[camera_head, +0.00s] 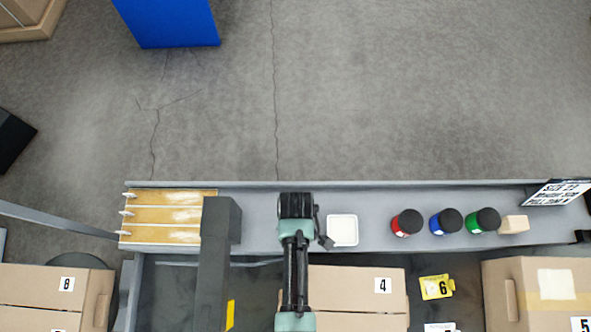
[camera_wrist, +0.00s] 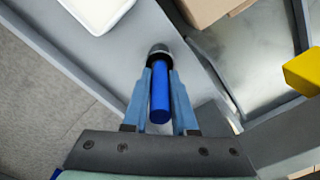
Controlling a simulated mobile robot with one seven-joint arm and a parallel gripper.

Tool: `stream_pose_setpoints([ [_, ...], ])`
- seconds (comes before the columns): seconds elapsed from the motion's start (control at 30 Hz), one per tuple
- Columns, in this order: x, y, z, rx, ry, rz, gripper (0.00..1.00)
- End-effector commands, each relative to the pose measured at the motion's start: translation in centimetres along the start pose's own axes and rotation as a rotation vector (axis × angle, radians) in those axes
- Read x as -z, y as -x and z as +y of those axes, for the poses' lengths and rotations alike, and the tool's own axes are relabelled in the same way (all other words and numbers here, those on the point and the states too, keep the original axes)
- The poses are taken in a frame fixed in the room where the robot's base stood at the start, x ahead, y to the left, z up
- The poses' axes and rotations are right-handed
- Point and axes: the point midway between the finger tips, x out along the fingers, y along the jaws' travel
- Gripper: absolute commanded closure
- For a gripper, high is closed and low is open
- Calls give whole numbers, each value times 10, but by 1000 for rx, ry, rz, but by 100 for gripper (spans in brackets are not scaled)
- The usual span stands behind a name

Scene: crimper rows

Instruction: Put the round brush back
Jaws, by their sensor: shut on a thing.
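In the wrist view my gripper (camera_wrist: 160,74) is shut on a slim blue cylinder with a dark round end (camera_wrist: 160,95), which I take to be the round brush. It lies between the two blue fingers, its dark end just beyond the fingertips and over the grey shelf. Bristles cannot be made out. In the head view my arm covers the fingers and the brush. A white square tray (camera_head: 342,230) stands on the shelf just right of my arm; it also shows at the top of the wrist view (camera_wrist: 97,10).
The narrow grey shelf (camera_head: 262,232) carries red (camera_head: 403,225), blue (camera_head: 437,225) and green (camera_head: 475,223) black-topped jars, a tan block (camera_head: 514,224) and a sign (camera_head: 556,192). Yellow-brown strips (camera_head: 165,214) lie at its left, beside a dark post (camera_head: 217,225). Cardboard boxes (camera_head: 345,282) stand below.

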Motion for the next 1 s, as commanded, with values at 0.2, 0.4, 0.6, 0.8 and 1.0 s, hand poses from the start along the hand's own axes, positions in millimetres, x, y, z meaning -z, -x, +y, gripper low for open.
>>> stream_pose_setpoints([
  [0.2, 0, -3, 0, 0, 0, 0, 62],
  [0.4, 0, -3, 0, 1, 0, -1, 44],
  [0.6, 0, -1, 0, 0, 0, 0, 44],
  [0.8, 1, 16, 0, -1, 0, 1, 44],
  [1.0, 1, 54, 1, -3, 0, 3, 44],
])
